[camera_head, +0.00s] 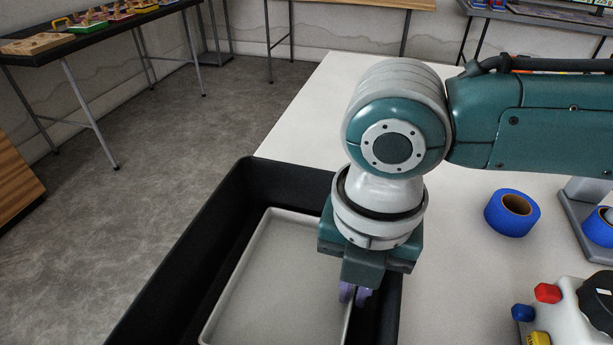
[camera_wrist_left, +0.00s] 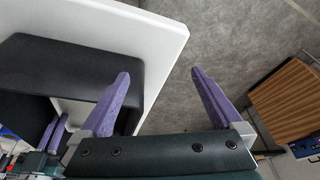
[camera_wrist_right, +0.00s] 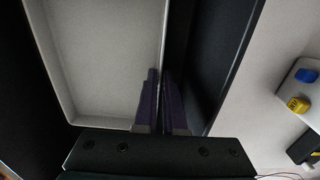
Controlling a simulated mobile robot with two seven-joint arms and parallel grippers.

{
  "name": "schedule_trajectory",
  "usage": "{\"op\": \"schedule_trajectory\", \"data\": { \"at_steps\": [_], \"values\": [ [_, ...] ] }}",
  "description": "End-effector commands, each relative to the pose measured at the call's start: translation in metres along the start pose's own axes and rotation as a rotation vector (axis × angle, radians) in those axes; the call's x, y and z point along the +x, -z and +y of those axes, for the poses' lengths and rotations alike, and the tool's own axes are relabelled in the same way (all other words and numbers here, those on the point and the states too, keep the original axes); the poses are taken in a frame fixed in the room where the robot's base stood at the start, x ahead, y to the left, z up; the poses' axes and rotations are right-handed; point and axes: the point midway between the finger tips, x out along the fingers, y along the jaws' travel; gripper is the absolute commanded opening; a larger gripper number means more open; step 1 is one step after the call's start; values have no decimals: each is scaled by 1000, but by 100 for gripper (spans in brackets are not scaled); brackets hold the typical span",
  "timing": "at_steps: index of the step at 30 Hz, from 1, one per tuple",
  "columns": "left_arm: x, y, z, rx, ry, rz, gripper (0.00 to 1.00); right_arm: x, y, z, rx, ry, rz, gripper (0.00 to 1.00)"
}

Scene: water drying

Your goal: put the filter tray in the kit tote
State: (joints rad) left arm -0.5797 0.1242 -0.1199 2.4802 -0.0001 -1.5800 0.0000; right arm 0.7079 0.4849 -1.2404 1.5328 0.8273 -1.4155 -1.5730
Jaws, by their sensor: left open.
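The filter tray (camera_head: 270,290), a shallow light-grey tray with a raised rim, is within the walls of the black kit tote (camera_head: 185,262) in the head view. Whether it rests on the tote's floor is not clear. My right gripper (camera_head: 355,294) points down at the tray's right rim. In the right wrist view, its purple fingers (camera_wrist_right: 160,100) are close together with the rim of the tray (camera_wrist_right: 110,60) between them. My left gripper (camera_wrist_left: 160,95) is open and empty, with its fingers wide apart near the table edge; the head view does not show it.
The tote stands at the left edge of the white table (camera_head: 470,215). To its right are a blue tape roll (camera_head: 511,213) and a device with coloured knobs (camera_head: 570,315). Bare grey floor (camera_head: 190,130) lies to the left, with a side table (camera_head: 80,45) beyond.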

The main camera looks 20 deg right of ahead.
Motion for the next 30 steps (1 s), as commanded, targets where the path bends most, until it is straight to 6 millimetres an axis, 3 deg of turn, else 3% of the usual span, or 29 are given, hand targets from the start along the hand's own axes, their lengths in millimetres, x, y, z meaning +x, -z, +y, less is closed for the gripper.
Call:
{"op": "schedule_trajectory", "data": {
  "at_steps": [1,6,17,30],
  "values": [
    [0,0,0,-1,-1,0,100,0,0,0,0,0,0,14],
    [0,0,2,-6,-5,1,100,0,0,0,0,0,0,33],
    [-4,2,2,-8,-7,1,100,-10,0,0,1,-1,0,34],
    [-29,9,0,-2,-2,-1,100,-101,-1,1,0,-3,-1,34]
  ]
}}
